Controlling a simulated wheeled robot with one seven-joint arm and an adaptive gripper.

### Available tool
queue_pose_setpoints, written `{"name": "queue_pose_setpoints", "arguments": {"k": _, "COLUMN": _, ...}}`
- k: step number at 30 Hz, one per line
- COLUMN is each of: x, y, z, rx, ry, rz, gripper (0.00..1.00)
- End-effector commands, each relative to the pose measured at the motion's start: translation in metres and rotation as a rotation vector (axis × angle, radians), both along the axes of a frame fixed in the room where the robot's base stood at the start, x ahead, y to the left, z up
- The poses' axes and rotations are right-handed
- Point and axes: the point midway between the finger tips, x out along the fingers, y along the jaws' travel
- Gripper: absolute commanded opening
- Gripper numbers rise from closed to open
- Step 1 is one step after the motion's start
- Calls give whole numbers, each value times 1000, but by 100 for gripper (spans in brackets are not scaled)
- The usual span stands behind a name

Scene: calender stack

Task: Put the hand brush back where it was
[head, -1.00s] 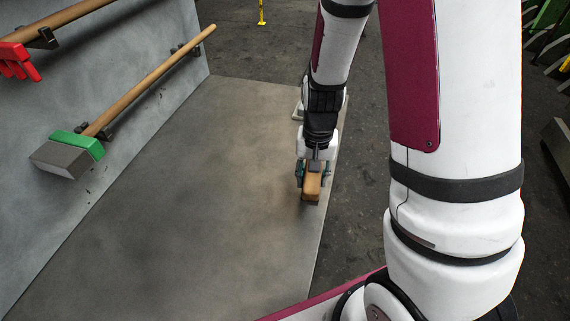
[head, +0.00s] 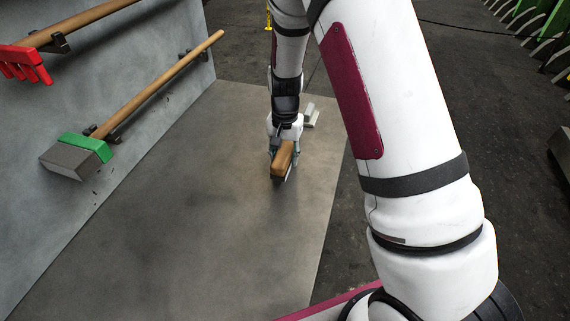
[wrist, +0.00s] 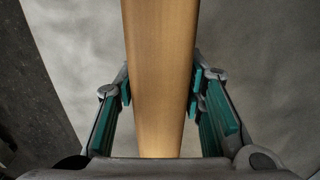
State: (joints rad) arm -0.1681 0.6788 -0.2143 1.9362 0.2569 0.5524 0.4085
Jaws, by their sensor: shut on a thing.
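The hand brush (head: 284,159) has a light wooden body and is between the fingers of my gripper (head: 283,152) in the head view. My gripper is shut on it from above, over the grey tabletop (head: 190,200). In the wrist view the brush's wooden back (wrist: 160,70) fills the middle, with the teal finger pads (wrist: 160,95) on both sides of it. The brush's bristles are mostly hidden. I cannot tell whether the brush touches the tabletop.
A grey wall panel at the left holds a green-headed broom (head: 85,147) and a red rake (head: 25,66) on hooks. A small pale object (head: 311,115) lies near the table's right edge, behind my gripper. The tabletop's front and left are clear.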

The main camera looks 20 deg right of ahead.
Motion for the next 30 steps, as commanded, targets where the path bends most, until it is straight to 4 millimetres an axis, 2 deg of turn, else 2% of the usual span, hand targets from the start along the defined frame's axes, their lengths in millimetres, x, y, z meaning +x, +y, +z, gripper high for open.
{"name": "queue_pose_setpoints", "arguments": {"k": 10, "x": 0, "y": 0, "z": -33, "rx": 0, "ry": 2, "rz": 0, "gripper": 0}}
{"name": "queue_pose_setpoints", "arguments": {"k": 21, "x": 1, "y": 0, "z": -38, "rx": 0, "ry": 0, "rz": 0, "gripper": 0}}
{"name": "queue_pose_setpoints", "arguments": {"k": 22, "x": 1, "y": 0, "z": -39, "rx": 0, "ry": 0, "rz": 0, "gripper": 38}}
{"name": "queue_pose_setpoints", "arguments": {"k": 24, "x": 1, "y": 0, "z": -38, "rx": 0, "ry": 0, "rz": 0, "gripper": 54}}
{"name": "queue_pose_setpoints", "arguments": {"k": 30, "x": 1, "y": 0, "z": -38, "rx": 0, "ry": 0, "rz": 0, "gripper": 56}}
